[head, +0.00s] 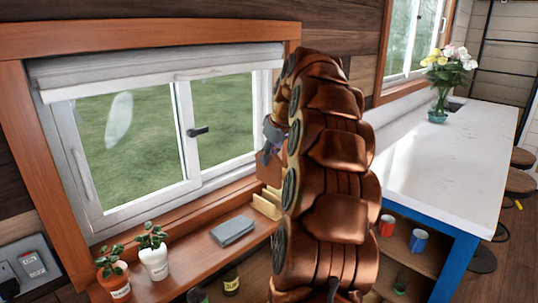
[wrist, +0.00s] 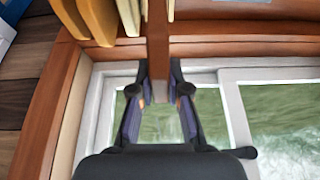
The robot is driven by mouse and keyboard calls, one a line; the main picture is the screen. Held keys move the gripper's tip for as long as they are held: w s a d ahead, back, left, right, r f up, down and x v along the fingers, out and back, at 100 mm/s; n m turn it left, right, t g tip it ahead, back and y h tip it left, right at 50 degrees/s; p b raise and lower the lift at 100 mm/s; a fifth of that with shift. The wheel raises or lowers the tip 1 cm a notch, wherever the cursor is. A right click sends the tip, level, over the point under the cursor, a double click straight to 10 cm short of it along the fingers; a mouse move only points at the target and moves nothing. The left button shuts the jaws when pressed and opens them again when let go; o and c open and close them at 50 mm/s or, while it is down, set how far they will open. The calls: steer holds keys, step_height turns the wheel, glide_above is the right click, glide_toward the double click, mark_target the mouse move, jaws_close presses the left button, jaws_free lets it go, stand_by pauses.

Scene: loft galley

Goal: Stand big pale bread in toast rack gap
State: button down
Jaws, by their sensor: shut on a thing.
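My gripper (wrist: 160,88) is shut on a flat slab, which I take to be the bread (wrist: 158,50). It shows edge-on and upright between the fingertips in the wrist view, and looks reddish brown rather than pale. In the head view my gripper (head: 272,142) is partly behind my arm, with the bread (head: 267,168) hanging below it. Pale tan upright pieces, apparently the toast rack (head: 267,203), stand on the ledge below the bread. They also show at the top left of the wrist view (wrist: 97,20). I cannot tell whether the bread touches the rack.
A grey folded cloth (head: 233,230) and two potted plants (head: 153,252) sit on the ledge to the left. The window (head: 135,135) is close behind my gripper. A white counter (head: 450,150) with a flower vase (head: 438,108) is at right. Cups (head: 418,240) stand on the shelf below.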

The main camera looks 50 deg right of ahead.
mark_target(266, 182)
steer(key=shift+f+b, duration=1.8)
steer(key=shift+f, duration=1.2)
steer(key=c, duration=1.1)
jaws_free()
steer(key=shift+o, duration=0.2)
steer(key=shift+r, duration=0.15)
steer(key=shift+v, duration=5.9)
